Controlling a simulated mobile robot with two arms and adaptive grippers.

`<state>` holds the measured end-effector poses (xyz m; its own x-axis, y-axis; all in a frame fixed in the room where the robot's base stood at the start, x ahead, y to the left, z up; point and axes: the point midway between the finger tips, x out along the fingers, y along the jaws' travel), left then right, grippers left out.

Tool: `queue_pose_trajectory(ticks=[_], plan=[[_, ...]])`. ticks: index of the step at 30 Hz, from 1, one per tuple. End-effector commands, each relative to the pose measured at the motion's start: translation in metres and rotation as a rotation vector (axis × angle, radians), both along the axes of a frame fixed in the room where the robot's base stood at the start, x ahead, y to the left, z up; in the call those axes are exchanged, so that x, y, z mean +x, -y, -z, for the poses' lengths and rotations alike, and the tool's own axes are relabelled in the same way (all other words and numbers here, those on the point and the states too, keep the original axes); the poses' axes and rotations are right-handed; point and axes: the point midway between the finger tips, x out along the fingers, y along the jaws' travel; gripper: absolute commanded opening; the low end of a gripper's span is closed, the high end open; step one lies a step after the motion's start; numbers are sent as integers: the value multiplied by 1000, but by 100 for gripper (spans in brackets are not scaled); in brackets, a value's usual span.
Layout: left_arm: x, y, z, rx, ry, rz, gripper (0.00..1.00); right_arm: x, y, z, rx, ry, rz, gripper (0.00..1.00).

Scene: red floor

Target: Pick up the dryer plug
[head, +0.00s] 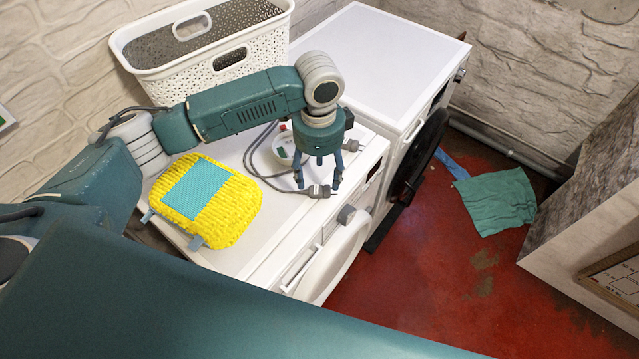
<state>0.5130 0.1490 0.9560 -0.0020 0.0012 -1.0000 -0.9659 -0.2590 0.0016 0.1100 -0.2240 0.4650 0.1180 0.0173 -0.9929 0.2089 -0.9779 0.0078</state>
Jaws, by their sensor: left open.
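The dryer plug (319,191) is a small grey piece at the end of a dark cable (262,178). I cannot tell whether a finger touches the plug. The cable loops back across the top behind the gripper. My right gripper is not in view.
A yellow pad with a blue patch (224,223) lies left on the front machine (262,233). A white basket (160,84) stands behind. Another white machine (385,50) stands at the right. A green cloth (495,203) lies on the red floor (430,262).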

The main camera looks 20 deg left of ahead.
Motion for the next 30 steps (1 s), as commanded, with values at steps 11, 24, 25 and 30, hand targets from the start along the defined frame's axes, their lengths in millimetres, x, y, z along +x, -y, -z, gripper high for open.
queue_pose_trajectory(ticks=[11,24,25,30], plan=[[-2,1,36,0,-2,-1,59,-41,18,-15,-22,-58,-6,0],[-2,2,74,0,3,1,59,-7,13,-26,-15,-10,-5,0],[-2,2,74,0,3,1,59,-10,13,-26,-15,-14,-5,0],[-2,2,74,0,2,0,33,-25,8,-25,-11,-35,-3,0]])
